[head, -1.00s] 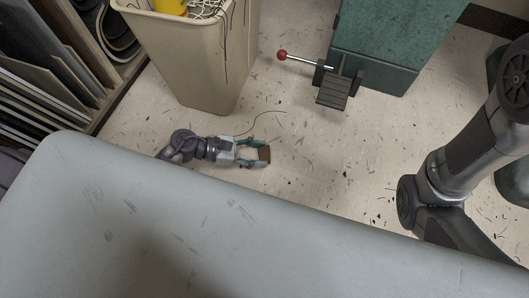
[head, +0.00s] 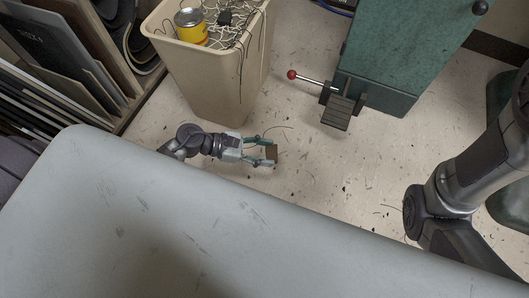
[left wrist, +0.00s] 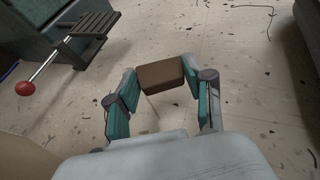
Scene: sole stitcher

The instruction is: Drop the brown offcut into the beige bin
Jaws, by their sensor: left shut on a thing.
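The brown offcut (head: 272,151) is a small brown block between the fingertips of my left gripper (head: 270,152). In the left wrist view the offcut (left wrist: 161,76) sits between the two teal fingers, which are shut on it. The beige bin (head: 218,85) stands just behind my left gripper in the head view, and the gripper is outside it, low over the floor. In the bin lie a yellow can (head: 191,27) and tangled light and dark threads. My right gripper is out of the head view; only my right arm shows at the right.
A green machine (head: 400,55) with a pedal (head: 338,112) and a red-knobbed lever (head: 292,75) stands right of the bin. A rack of dark sheets (head: 60,50) is at the left. The floor between is open, with scattered scraps.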

